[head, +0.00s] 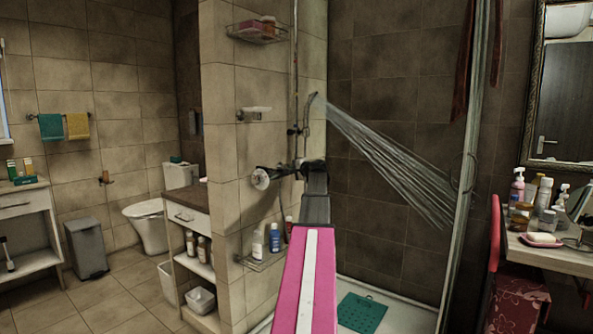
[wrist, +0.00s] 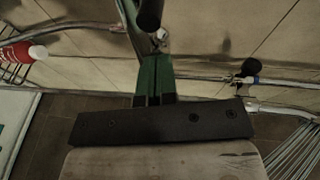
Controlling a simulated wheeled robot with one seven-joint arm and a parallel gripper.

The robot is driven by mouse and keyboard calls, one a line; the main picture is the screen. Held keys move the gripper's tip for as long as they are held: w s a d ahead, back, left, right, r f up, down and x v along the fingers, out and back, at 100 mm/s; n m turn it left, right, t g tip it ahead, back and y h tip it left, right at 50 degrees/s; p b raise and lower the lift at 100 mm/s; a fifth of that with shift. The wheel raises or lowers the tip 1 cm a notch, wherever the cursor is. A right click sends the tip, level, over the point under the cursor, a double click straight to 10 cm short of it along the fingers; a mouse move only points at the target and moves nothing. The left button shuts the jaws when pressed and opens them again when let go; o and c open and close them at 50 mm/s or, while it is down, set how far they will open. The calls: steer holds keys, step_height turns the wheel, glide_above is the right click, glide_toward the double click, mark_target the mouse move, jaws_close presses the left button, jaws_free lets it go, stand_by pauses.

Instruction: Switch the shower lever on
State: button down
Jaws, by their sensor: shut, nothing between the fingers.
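The shower mixer (head: 262,179) is on the tiled wall in the head view, with a round chrome end at its left and a dark part beside it. My gripper (head: 314,166) is in front of its right side and hides part of it. In the wrist view my gripper (wrist: 154,82) is shut and empty, its green fingers together. A black rounded handle (wrist: 150,14), likely the shower lever, lies just beyond the fingertips near a chrome fitting; I cannot tell if they touch. Water (head: 395,165) sprays from the shower head (head: 311,97) down to the right.
A wire rack with bottles (head: 275,238) hangs low on the wall, left of my arm. A red-and-white bottle (wrist: 37,52) shows in the wrist view. A glass panel edge (head: 462,180) stands at the right. A green mat (head: 362,313) lies on the shower floor.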

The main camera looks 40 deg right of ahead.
steer(key=shift+w+a, duration=0.2)
steer(key=shift+a, duration=0.2)
stand_by(0.4)
